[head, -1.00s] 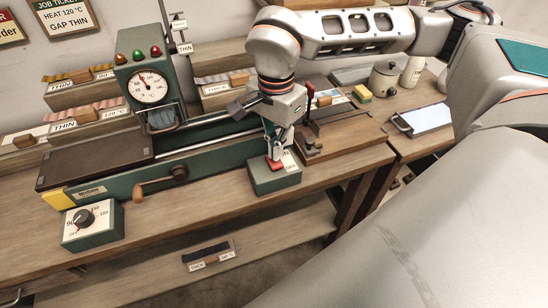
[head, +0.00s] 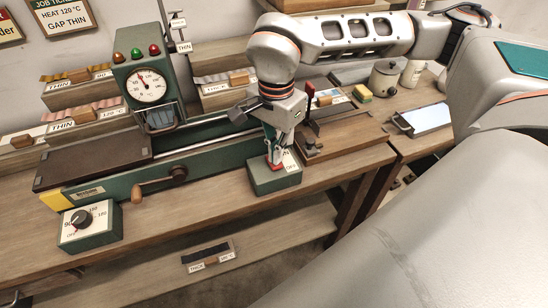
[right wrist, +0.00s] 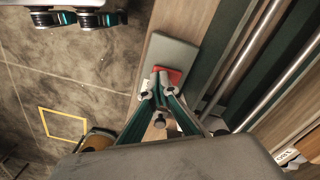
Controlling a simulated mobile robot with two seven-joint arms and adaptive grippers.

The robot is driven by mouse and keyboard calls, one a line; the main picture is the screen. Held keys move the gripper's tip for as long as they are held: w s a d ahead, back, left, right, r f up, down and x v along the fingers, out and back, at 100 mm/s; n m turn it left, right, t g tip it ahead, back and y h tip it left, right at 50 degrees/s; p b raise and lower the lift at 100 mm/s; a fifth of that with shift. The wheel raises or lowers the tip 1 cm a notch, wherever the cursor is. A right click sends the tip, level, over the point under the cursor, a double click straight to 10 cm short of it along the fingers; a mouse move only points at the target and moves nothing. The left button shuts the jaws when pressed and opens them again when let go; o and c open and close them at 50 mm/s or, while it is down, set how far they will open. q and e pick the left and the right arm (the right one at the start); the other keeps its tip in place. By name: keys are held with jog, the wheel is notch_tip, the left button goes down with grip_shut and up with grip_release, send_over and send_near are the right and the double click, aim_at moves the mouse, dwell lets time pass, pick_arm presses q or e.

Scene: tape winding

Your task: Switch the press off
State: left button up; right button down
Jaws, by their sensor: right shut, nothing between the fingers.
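The press (head: 110,183) is a long dark green bench machine with a round dial gauge (head: 146,86) and several small lamps on its upright. A green switch box (head: 273,182) with a red switch stands on the bench at its right end. My right gripper (head: 274,164) is shut and empty, pointing down with its fingertips at the red switch, which they partly hide. In the right wrist view the fingertips (right wrist: 160,88) are over the red switch (right wrist: 173,73); whether they touch it I cannot tell. My left gripper is not seen.
A box with a black dial knob (head: 80,217) stands at the bench front left. A crank handle (head: 138,192) sticks out of the press front. A wooden block with a red-handled lever (head: 311,95) is right of the switch box. A lower shelf (head: 190,258) holds a labelled strip.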

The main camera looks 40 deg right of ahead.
jog(key=shift+f+b, duration=0.3)
jog(key=shift+f, duration=0.45)
dwell(0.4)
jog(key=shift+r+p, duration=1.5)
jog(key=shift+r, duration=0.5)
jog(key=shift+r+p, duration=1.2)
jog(key=shift+r, duration=0.4)
